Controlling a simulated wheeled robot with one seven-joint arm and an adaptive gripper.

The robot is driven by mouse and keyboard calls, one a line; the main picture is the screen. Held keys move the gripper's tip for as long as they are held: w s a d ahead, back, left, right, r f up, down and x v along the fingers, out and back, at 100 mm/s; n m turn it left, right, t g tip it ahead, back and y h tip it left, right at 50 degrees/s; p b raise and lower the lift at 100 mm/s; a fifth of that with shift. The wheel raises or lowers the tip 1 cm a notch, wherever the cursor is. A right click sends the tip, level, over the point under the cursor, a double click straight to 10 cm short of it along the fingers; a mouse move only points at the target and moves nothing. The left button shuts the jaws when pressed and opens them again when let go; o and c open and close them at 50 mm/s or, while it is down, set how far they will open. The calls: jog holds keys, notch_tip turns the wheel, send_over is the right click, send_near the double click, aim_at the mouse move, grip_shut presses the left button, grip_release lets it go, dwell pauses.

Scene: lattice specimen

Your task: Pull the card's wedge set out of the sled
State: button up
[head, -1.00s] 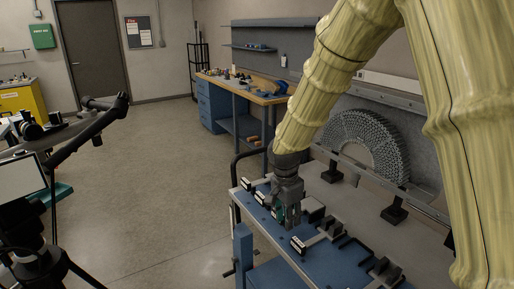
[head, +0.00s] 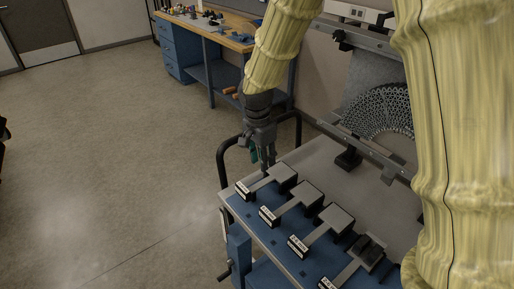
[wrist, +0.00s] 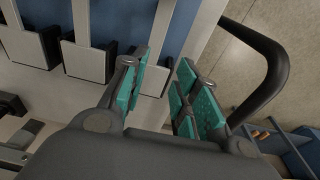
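Several wedge sets lie side by side on the blue sled (head: 262,237). Each has a grey block, a flat bar and a small label whose text I cannot read. The farthest wedge set (head: 284,172) is closest to my gripper (head: 262,163), which points down near the sled's far left end. In the wrist view, my gripper (wrist: 163,88) has its teal-padded fingers apart. A light bar and block (wrist: 152,80) show in the gap between them, and I see no contact. The card is not identifiable in these frames.
A black curved handle (wrist: 272,75) rises close to my gripper at the bench's end. A perforated grey arch (head: 385,112) stands behind the sled. A blue workbench (head: 180,52) is farther back. The floor at left is clear.

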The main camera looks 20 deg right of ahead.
aim_at(266, 181)
jog(key=f, duration=0.2)
jog(key=f+p, duration=0.1)
jog(key=f, duration=0.4)
jog(key=shift+s+d+p, duration=0.15)
jog(key=shift+d+p, duration=0.15)
jog(key=shift+p, duration=0.1)
jog(key=shift+d+f, duration=0.1)
jog(key=shift+f, duration=0.3)
jog(key=shift+s+f, duration=0.3)
jog(key=shift+s, duration=0.3)
jog(key=shift+d+f+p, duration=0.1)
jog(key=shift+f+p, duration=0.1)
jog(key=shift+p, duration=0.1)
jog(key=shift+w+f, duration=0.4)
jog(key=shift+f, duration=0.15)
jog(key=shift+s+r, duration=0.2)
jog(key=shift+s, duration=0.05)
jog(key=shift+c, duration=0.4)
jog(key=c, duration=0.5)
jog(key=shift+f, duration=0.1)
grip_shut()
